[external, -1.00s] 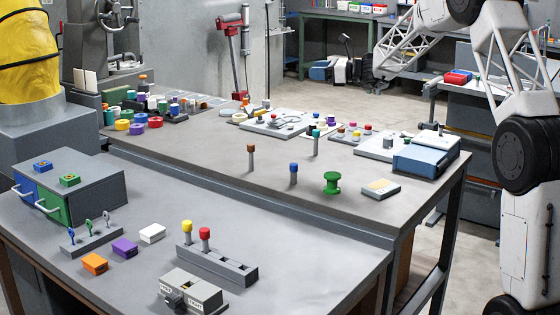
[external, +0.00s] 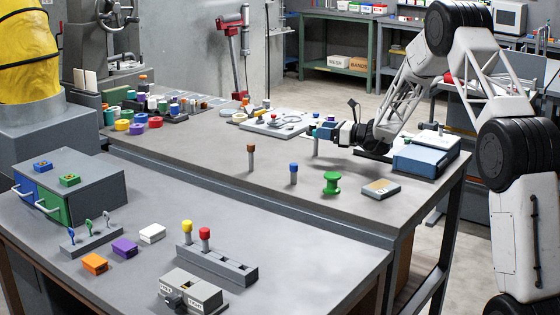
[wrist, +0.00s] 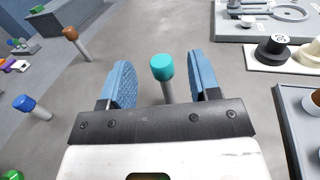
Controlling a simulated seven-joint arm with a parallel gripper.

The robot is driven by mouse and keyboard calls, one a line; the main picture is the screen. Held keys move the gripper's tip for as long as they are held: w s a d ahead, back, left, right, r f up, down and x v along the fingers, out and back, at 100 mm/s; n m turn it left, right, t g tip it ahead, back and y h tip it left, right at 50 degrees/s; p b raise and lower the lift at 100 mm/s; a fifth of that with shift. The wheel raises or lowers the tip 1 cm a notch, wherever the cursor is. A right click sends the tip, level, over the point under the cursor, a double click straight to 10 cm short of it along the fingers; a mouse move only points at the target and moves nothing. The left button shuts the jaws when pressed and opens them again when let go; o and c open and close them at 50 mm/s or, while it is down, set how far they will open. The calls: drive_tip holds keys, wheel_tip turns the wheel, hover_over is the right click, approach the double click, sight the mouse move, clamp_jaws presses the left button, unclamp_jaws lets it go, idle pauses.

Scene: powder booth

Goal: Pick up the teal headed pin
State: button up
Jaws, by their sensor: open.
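The teal headed pin (wrist: 162,68) stands upright between the two blue finger pads of my gripper in the wrist view. Gaps show on both sides of it, so the pads are apart and not closed on it. In the external view my gripper (external: 322,131) is low over the rear bench, lying level around the pin's upper part. The pin's grey shaft (external: 316,148) shows below the fingers, and its head is largely hidden there.
A brown headed pin (external: 251,157), a blue headed pin (external: 293,173) and a green spool (external: 331,183) stand nearby on the bench. A blue box (external: 425,158) is to the right. A grey plate with parts (external: 268,123) lies behind.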

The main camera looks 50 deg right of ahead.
sight(316, 143)
wheel_tip(316, 143, down, 2)
drive_tip(key=shift+f, duration=0.15)
drive_tip(key=shift+w, duration=0.15)
drive_tip(key=shift+x, duration=2.35)
drive_tip(key=shift+c, duration=0.5)
clamp_jaws()
